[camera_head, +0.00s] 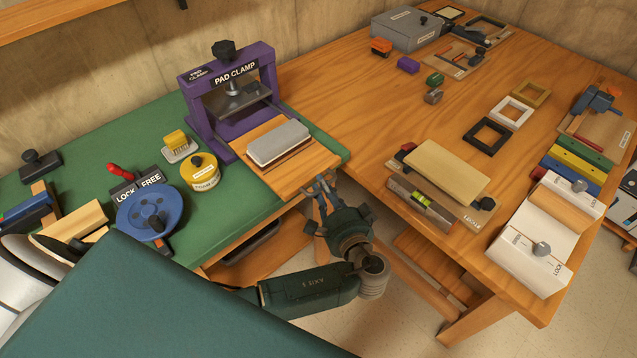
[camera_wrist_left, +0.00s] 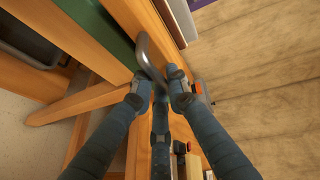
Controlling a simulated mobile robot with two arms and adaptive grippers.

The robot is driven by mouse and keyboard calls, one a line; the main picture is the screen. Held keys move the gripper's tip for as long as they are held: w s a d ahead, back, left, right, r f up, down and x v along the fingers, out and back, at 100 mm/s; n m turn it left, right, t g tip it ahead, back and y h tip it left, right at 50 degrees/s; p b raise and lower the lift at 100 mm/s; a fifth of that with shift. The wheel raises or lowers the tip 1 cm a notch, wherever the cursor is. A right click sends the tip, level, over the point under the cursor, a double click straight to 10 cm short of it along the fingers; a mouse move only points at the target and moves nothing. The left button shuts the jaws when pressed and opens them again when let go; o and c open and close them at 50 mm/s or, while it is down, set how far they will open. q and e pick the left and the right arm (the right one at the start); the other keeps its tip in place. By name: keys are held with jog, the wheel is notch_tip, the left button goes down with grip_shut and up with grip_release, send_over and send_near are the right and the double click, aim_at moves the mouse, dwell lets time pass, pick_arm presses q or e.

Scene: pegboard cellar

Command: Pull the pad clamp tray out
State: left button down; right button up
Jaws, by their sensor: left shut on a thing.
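The purple pad clamp (camera_head: 191,90) stands on the green mat, its dark screw knob on top. Its wooden tray (camera_head: 310,177) reaches from the clamp frame to the mat's front edge. A grey block (camera_head: 278,142) on a pale base lies on the tray, in front of the frame. My left gripper (camera_head: 325,186) is at the tray's front end. In the left wrist view the left gripper (camera_wrist_left: 161,84) is shut on a grey bar handle (camera_wrist_left: 149,57), whose lower part the fingers hide. My right gripper is not in view.
A yellow round tin (camera_head: 201,178) and a blue wheel (camera_head: 148,214) stand left of the tray. On the wooden bench at right lie a tan pad board (camera_head: 440,168) and a white roller unit (camera_head: 530,250). Open floor shows below the bench edge.

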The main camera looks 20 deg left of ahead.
pick_arm(q)
jog(key=c, duration=1.7)
grip_release()
jog(key=v, duration=1.2)
jog(key=shift+s, duration=0.1)
